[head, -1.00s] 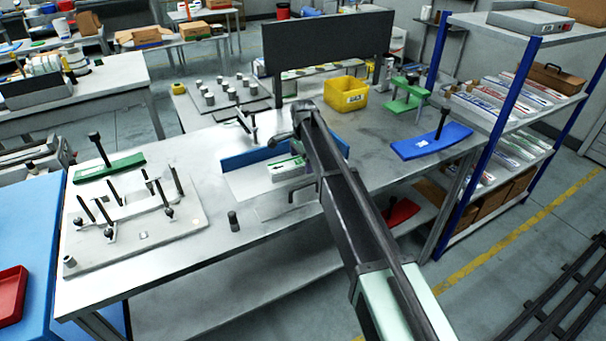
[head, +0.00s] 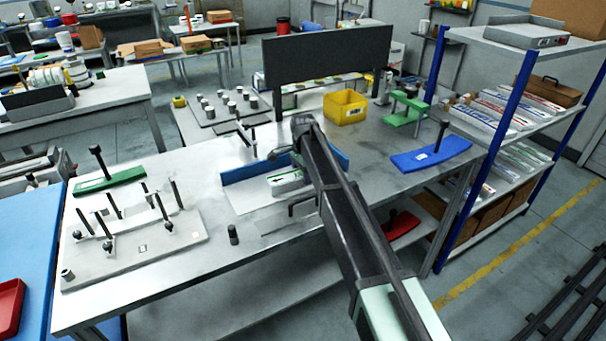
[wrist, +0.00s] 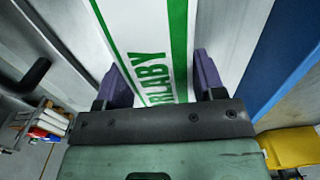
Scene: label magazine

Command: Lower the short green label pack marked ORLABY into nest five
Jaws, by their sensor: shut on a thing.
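The label pack (wrist: 150,30) is white with green stripes and green lettering ending in "RLABY"; the first letters are hidden by my gripper. My gripper (wrist: 160,75) has purple fingers on either side of the pack and is shut on it. In the head view a small green-and-white pack (head: 287,183) shows just left of my arm, above a pale plate (head: 244,198) with a blue wall (head: 245,172) behind it. My arm hides the gripper there. I cannot make out nest five or whether the pack touches the plate.
A fixture board (head: 150,248) with several upright pins stands at the left. A dark short cylinder (head: 233,235) is near the front edge. A yellow bin (head: 345,106), green stand (head: 405,108) and blue curved piece (head: 432,155) lie to the right. A dark panel (head: 328,55) rises behind.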

